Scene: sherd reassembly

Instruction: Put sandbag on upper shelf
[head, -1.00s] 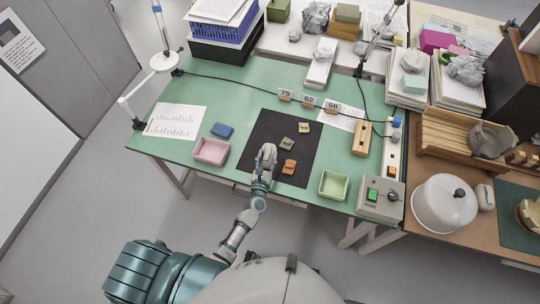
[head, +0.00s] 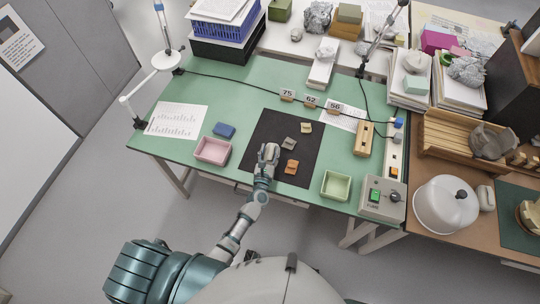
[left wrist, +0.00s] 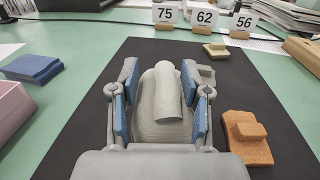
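A pale grey, rounded bag-like thing with a rolled ridge, which I take to be the sandbag (left wrist: 160,112), lies over the black mat in the left wrist view. My left gripper (head: 269,152) is above the mat; in the left wrist view its blue-padded fingers (left wrist: 162,95) stand on both sides of this thing. The fingers are apart, with a small gap showing at the left pad; contact on the right is unclear. In the head view the gripper mostly hides the thing. A raised white shelf (head: 283,40) runs along the back of the table. My right gripper is not in view.
On the black mat (head: 262,125) lie an orange piece (head: 291,167), a grey piece (head: 290,142) and an olive piece (head: 306,127). A pink tray (head: 212,150), blue block (head: 224,130) and green tray (head: 336,185) stand nearby. Number cards (head: 310,101) stand behind the mat.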

